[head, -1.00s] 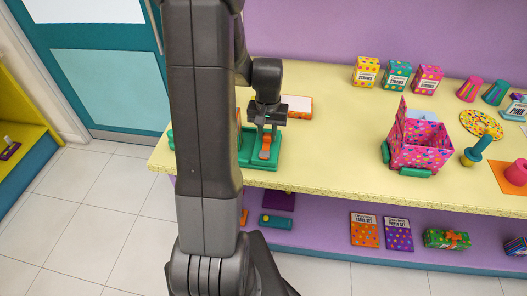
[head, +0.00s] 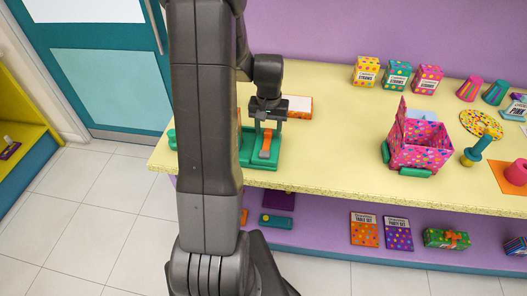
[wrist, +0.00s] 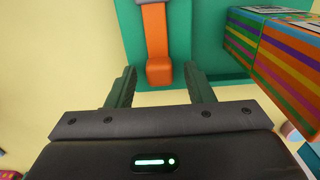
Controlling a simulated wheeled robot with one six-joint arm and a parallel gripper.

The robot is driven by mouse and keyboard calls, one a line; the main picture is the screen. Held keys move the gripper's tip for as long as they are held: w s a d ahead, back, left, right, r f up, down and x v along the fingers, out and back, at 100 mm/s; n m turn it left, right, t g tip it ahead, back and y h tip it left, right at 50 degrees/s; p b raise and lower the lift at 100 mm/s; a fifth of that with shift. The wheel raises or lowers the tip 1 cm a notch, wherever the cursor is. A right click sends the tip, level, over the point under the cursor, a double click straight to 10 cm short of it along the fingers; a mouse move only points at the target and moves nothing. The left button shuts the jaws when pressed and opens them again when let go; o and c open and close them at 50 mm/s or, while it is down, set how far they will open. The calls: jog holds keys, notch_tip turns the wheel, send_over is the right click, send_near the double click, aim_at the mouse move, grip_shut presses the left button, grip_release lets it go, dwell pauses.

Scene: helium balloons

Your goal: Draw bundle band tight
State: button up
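A green fixture (head: 246,160) stands near the left end of the table. An orange strap or lever (head: 265,146), which looks like the band's pull end, lies along it; it also shows in the wrist view (wrist: 157,50). My gripper (head: 267,122) is above this orange piece. In the wrist view my gripper (wrist: 160,82) is open, its two dark green fingers apart on either side of the orange piece's near end, with visible gaps. Striped boxes (wrist: 275,45), perhaps the bundle, are at the upper right there. My arm hides part of the fixture in the head view.
A white-topped box (head: 299,106) lies behind the fixture. A pink dotted carrier (head: 420,150) stands to the right, with bare tabletop (head: 335,150) between. Dotted straw boxes (head: 397,75) stand at the back. A shelf (head: 320,232) below holds party packs.

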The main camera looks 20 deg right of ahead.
jog(key=shift+r+p, duration=2.85)
jog(key=shift+r, duration=1.25)
jog(key=shift+s+r, duration=0.1)
jog(key=shift+r, duration=2.75)
jog(key=b, duration=0.2)
send_over(268, 130)
jog(key=shift+f, duration=3.85)
jog(key=shift+s+p, duration=0.1)
jog(key=shift+p, duration=0.2)
